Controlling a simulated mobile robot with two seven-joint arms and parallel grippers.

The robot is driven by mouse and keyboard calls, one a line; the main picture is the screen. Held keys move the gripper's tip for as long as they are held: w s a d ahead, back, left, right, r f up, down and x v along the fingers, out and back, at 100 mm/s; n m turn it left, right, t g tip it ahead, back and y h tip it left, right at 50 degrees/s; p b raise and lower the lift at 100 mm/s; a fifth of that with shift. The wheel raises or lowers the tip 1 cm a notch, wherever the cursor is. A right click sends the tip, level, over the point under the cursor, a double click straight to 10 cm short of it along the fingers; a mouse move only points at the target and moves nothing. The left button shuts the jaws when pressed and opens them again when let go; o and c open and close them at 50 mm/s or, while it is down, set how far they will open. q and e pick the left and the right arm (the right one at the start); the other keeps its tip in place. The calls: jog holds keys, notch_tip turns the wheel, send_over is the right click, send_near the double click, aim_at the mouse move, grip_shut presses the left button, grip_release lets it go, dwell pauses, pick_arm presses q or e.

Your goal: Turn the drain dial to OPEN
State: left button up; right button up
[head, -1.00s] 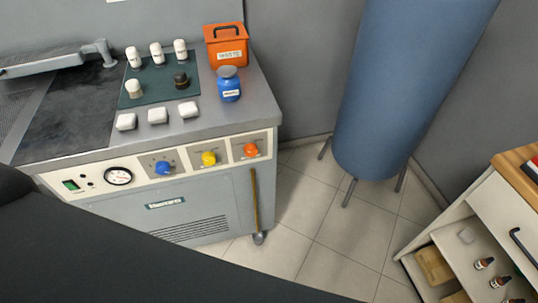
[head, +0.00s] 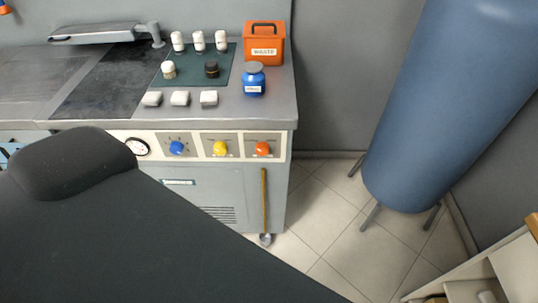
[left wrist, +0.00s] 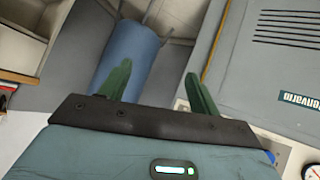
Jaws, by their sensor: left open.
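Three dials sit on the front panel of the grey machine (head: 225,180) in the head view: a blue dial (head: 177,148), a yellow dial (head: 220,148) and an orange dial (head: 262,148). Their labels are too small to read, so I cannot tell which is the drain dial or where it points. In the left wrist view my left gripper (left wrist: 158,70) has its green fingers apart with nothing between them. Beyond them are the floor and a blue cylinder; the machine front is at the right. My right gripper is in neither view.
A round gauge (head: 137,146) sits left of the dials. White-capped bottles, white blocks, a blue jar (head: 254,80) and an orange waste box (head: 264,44) stand on top. A wooden-handled tool (head: 264,205) leans at the front. A blue tank (head: 440,100) stands right; floor between is clear.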

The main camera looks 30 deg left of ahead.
pick_arm(q)
jog(key=w+n+t+b, duration=0.3)
jog(key=w+n+b, duration=0.15)
jog(key=w, duration=0.25)
jog(key=m+t+y+b, duration=0.2)
jog(key=m+y+b, duration=1.25)
jog(key=m, duration=1.95)
send_near(262, 152)
jog(key=a+r+h+b, duration=0.1)
jog(key=h+b, duration=0.1)
jog(key=shift+b+x, duration=0.35)
jog(key=shift+x, duration=3.6)
jog(key=shift+r, duration=0.1)
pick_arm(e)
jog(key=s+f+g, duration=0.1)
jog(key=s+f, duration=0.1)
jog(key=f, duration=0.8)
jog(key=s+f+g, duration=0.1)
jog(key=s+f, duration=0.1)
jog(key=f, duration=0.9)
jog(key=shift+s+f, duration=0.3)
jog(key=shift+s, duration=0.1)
